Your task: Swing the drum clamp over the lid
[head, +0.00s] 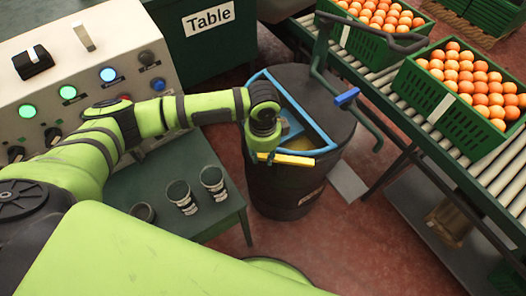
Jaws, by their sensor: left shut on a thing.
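A black drum (285,190) stands on the red floor in the middle of the head view. Its dark lid (335,118) shows at the right of the top. A blue curved frame (312,122) lies at the left part of the top, around an area partly hidden by my left gripper. My left gripper (266,152) is at the frame's near left side, shut on a yellow bar (292,160) at the near edge. A green bent rod (319,60) with a blue piece (346,97) rises by the lid's far right; I cannot tell which part is the clamp. My right gripper is not in view.
A roller conveyor (372,72) with green crates of oranges (468,85) runs close at the right. A control panel (70,85) stands at the far left.

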